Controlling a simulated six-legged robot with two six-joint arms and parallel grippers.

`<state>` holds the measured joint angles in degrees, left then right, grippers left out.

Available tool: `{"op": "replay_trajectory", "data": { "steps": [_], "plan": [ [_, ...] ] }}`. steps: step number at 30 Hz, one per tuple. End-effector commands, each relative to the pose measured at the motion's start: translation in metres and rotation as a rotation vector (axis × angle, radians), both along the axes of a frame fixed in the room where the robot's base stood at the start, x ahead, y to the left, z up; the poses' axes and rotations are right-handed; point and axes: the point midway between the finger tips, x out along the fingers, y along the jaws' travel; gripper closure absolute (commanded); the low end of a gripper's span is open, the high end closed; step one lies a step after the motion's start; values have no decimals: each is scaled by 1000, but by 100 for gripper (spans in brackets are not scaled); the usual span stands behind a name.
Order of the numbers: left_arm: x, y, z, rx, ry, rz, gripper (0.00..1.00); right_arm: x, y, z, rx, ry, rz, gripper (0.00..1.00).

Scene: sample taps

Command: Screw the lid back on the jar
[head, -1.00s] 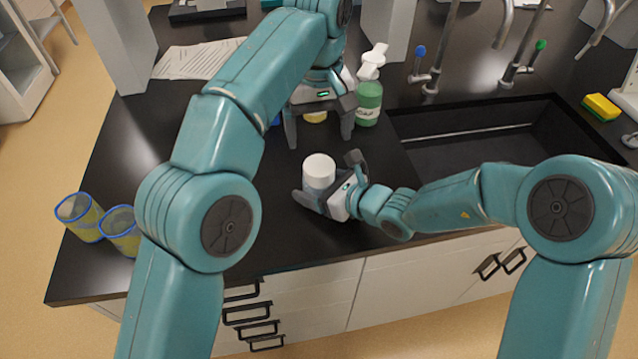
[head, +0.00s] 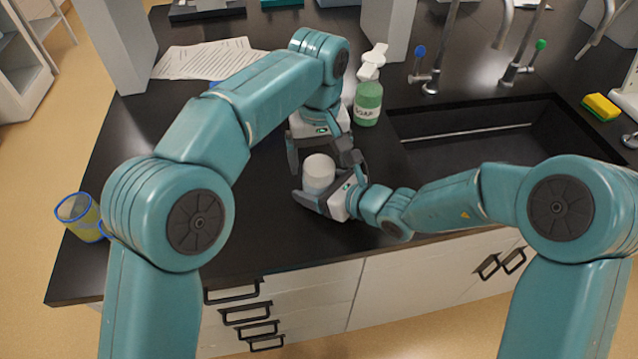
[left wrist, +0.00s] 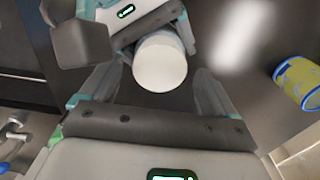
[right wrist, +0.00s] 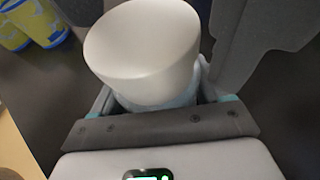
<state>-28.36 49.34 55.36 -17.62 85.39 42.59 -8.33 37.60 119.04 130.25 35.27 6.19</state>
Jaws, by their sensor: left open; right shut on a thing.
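The jar (head: 318,183) is upright near the front of the black counter, with a white lid (head: 319,164) on its top. My right gripper (head: 327,184) is shut on the jar's body from the right. In the right wrist view the white lid (right wrist: 143,50) sits over the pale jar body (right wrist: 155,103) between the fingers. My left gripper (head: 321,158) is open just behind and above the lid, its fingers pointing down. In the left wrist view the white lid (left wrist: 160,64) shows between the open left fingers, apart from them. Whether the lid is threaded tight cannot be told.
A green soap bottle (head: 368,100) stands behind the grippers. The sink (head: 470,140) is at the right, with taps and a yellow sponge (head: 601,107) around it. Papers (head: 205,60) lie at the back left.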

Motion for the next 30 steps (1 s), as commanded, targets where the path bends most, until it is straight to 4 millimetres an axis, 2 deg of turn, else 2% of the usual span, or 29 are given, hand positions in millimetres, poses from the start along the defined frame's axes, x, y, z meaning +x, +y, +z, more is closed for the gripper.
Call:
{"op": "replay_trajectory", "data": {
  "steps": [4, 12, 14, 15, 18, 25, 30],
  "plan": [
    [0, 0, -8, 0, 0, 0, 10, 0, 0, 0, 0, 0, 0, 100],
    [0, 0, -9, 0, 0, 0, 10, 0, 0, 0, 0, 0, 0, 100],
    [0, 0, -9, 0, 0, 0, 27, 0, 0, 0, 0, 0, 0, 100],
    [0, 0, -9, 0, 0, 0, 40, 0, 0, 0, 0, 0, 0, 100],
    [0, 0, -9, 0, 0, 0, 70, 0, 0, 0, 0, 0, 0, 100],
    [0, 0, -9, 0, 0, -22, 71, 0, 0, 0, 0, 0, -1, 100],
    [0, 0, -9, 0, 0, -226, 71, 0, 0, 0, 0, 0, -1, 100]
  ]
}}
